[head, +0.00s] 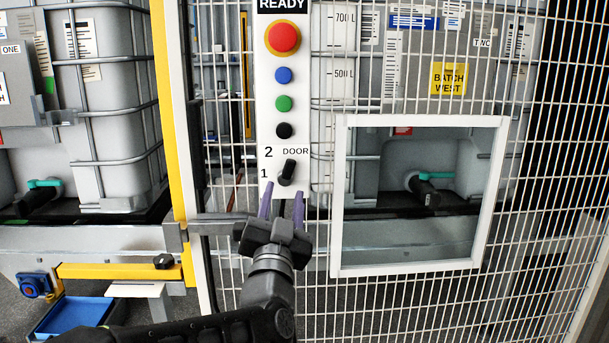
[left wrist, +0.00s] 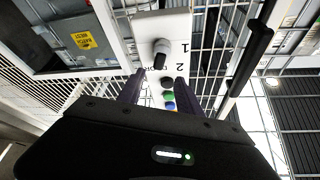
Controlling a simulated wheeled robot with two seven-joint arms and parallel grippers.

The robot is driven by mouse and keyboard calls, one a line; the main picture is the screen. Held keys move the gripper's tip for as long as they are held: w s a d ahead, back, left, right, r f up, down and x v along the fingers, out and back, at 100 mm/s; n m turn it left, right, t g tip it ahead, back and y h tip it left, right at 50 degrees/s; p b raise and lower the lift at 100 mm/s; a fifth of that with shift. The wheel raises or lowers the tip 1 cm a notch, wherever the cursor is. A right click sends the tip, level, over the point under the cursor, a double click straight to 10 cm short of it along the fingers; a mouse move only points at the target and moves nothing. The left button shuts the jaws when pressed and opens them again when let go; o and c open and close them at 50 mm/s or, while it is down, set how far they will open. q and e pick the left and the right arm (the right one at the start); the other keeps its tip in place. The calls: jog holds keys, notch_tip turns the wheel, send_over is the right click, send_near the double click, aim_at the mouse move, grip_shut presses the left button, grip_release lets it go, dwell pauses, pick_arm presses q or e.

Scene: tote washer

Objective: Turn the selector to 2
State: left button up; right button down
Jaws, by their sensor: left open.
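The selector (head: 287,172) is a black knob low on the white control panel (head: 270,140), below the word DOOR, with the numbers 2 and 1 at its left. Its handle looks roughly upright in the head view; which number it is set to I cannot tell for sure. My left gripper (head: 282,203) is open, with its two purple fingers just below the knob, pointing up at it. In the left wrist view the selector (left wrist: 160,52) appears between and just beyond the fingertips (left wrist: 158,78), with nothing held. My right gripper is out of view.
Above the selector are black, green and blue buttons and a red emergency button (head: 283,37). Wire mesh surrounds the panel, with a white-framed opening (head: 340,200) at right. A yellow post (head: 168,110) and a grey latch bar (head: 215,218) stand at left.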

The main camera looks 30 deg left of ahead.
aim_at(290, 168)
pick_arm(q)
jog(key=shift+d, duration=0.15)
jog(key=shift+w, duration=0.2)
jog(key=p+x, duration=0.1)
jog(key=x, duration=0.6)
jog(key=shift+w+a+r, duration=0.1)
jog(key=shift+w+a, duration=0.1)
jog(key=shift+a, duration=0.05)
grip_shut()
dwell(0.4)
